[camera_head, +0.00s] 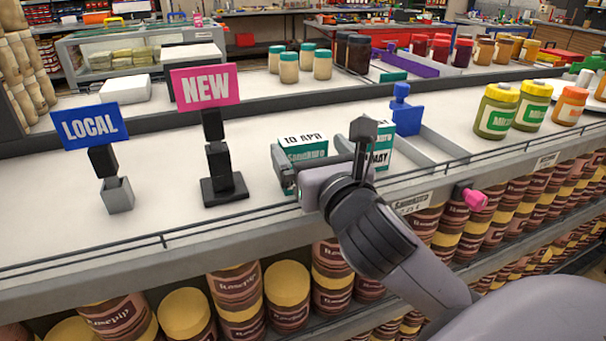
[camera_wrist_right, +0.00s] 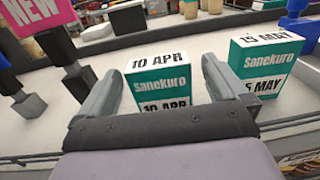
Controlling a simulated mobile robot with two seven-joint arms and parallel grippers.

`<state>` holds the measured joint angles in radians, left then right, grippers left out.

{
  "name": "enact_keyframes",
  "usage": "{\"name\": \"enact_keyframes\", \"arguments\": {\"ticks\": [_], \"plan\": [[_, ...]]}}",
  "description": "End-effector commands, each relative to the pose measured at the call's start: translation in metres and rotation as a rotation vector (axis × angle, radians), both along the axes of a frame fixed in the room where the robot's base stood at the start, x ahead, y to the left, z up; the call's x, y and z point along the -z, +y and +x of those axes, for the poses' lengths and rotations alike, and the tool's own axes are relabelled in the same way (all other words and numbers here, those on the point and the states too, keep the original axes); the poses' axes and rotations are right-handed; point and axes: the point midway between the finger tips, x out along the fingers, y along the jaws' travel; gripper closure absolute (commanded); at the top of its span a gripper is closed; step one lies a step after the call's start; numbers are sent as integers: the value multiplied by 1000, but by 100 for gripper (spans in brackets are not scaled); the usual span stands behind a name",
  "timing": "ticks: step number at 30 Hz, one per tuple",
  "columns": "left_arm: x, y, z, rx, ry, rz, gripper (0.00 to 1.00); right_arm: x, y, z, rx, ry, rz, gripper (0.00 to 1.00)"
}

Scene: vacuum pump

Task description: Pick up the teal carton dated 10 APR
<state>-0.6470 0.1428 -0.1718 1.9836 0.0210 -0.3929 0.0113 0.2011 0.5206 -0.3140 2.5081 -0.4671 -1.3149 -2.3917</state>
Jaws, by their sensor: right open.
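The teal and white carton dated 10 APR (camera_head: 303,148) stands on the white shelf, partly hidden by my right gripper in the head view. In the right wrist view the 10 APR carton (camera_wrist_right: 160,80) is upright between the two fingers. My right gripper (camera_wrist_right: 160,88) is open, with one finger on each side of the carton, and gaps show beside it. The gripper also shows in the head view (camera_head: 315,165). A second teal carton, dated 15 MAY (camera_wrist_right: 262,64), stands to the right, outside the right finger. It shows in part in the head view (camera_head: 381,148). My left gripper is not in view.
A pink NEW sign (camera_head: 205,87) on a black stand and a blue LOCAL sign (camera_head: 90,127) stand left of the cartons. A blue clip-like piece (camera_head: 406,112) stands behind right. Green-labelled jars (camera_head: 496,112) stand farther right. A rail runs along the shelf's front edge.

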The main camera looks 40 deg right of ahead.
Motion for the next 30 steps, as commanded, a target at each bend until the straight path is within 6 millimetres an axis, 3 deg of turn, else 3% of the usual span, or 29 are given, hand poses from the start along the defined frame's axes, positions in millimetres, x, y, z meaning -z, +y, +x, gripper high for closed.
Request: {"name": "enact_keyframes", "arguments": {"ticks": [5, 15, 24, 25, 29, 30], "plan": [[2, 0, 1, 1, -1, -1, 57, 1, -1, 7, -1, 1, 0, 0], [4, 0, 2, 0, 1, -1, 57, 3, -11, 47, 0, 0, 0, 0], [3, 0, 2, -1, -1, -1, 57, 4, -12, 51, -1, 2, 0, 0], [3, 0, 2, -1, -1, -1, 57, 4, -12, 51, -1, 2, 0, 3], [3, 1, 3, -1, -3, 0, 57, 4, -12, 51, -1, 1, -1, 46], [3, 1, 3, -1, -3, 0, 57, 4, -12, 51, -1, 1, -1, 46]]}}
